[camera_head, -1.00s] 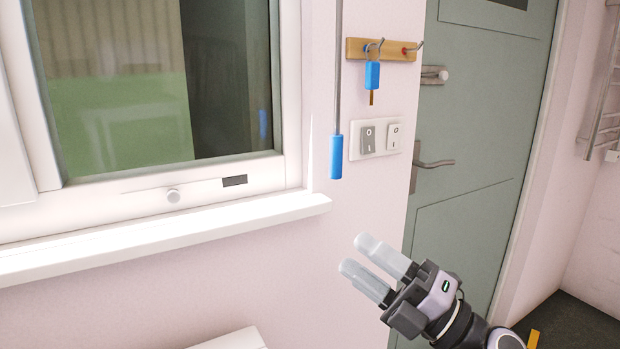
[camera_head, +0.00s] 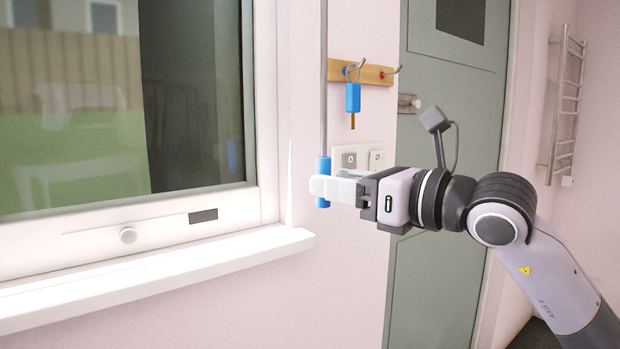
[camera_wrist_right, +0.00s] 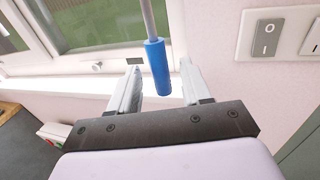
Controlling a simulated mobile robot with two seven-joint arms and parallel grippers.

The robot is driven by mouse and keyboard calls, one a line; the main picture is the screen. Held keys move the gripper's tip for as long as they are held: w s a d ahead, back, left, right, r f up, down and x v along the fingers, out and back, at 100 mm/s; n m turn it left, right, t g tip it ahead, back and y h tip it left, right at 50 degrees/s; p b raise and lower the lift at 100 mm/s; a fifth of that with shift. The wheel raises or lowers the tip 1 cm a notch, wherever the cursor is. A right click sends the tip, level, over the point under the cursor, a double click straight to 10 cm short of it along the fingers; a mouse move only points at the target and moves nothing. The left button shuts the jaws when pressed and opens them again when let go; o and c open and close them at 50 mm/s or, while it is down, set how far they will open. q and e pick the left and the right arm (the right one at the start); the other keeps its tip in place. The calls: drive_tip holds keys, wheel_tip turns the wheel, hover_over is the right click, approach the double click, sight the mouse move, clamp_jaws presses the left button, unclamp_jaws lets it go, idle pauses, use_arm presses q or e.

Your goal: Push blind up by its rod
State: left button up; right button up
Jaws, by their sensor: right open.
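The blind's rod (camera_head: 324,90) hangs down beside the window frame and ends in a blue handle (camera_head: 323,167). My right gripper (camera_head: 335,188) is level with the lower part of the blue handle, its fingers pointing left in the head view. The blind itself is not visible. My left gripper is not in view.
The window (camera_head: 120,100) and its white sill (camera_head: 150,275) lie to the left. A grey-green door (camera_head: 450,110) stands farther right.

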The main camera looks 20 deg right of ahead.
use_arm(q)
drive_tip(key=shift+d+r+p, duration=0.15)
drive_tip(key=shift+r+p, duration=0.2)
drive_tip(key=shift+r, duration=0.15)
use_arm(e)
drive_tip(key=x, duration=0.5)
